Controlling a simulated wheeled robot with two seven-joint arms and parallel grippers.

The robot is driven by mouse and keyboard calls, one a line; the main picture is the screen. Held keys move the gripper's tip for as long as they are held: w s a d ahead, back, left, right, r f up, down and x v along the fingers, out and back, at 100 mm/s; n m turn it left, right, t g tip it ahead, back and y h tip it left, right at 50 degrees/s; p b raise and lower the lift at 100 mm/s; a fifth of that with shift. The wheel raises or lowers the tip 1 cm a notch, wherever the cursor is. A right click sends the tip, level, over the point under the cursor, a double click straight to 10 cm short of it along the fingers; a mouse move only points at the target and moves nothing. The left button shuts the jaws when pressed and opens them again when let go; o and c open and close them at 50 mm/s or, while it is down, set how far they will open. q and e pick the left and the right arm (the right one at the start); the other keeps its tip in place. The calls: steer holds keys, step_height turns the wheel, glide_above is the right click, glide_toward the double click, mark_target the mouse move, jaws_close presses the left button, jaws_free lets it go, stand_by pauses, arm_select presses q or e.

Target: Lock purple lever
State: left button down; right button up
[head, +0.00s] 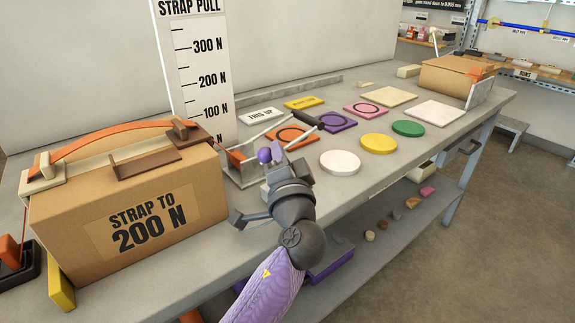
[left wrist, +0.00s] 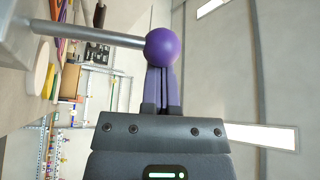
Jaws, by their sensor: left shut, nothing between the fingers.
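The purple lever's round ball knob (head: 264,155) shows just beyond my left gripper at the near edge of the bench. In the left wrist view the purple ball (left wrist: 163,46) sits on the end of a grey metal rod (left wrist: 90,34). My left gripper (head: 275,172) is shut and empty. In the left wrist view its closed fingers (left wrist: 162,84) point at the ball, with the tips at or very near its lower side; I cannot tell whether they touch. The grey metal tensioner frame (head: 236,170) beside the knob is partly hidden by my gripper. My right gripper is not in view.
A cardboard box (head: 130,215) with an orange strap stands to the left. A black-gripped handle (head: 307,120) rises behind the lever. White (head: 340,162), yellow (head: 378,144) and green discs (head: 408,129) lie to the right. A strap pull scale board (head: 198,70) stands behind.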

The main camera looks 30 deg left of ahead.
arm_select(q)
steer(key=shift+s+a+f+n+b, duration=0.2)
steer(key=shift+s+n+b, duration=0.15)
steer(key=shift+n+b, duration=0.35)
steer(key=shift+s+y, duration=0.15)
steer(key=shift+y, duration=0.15)
steer(key=shift+r, duration=0.1)
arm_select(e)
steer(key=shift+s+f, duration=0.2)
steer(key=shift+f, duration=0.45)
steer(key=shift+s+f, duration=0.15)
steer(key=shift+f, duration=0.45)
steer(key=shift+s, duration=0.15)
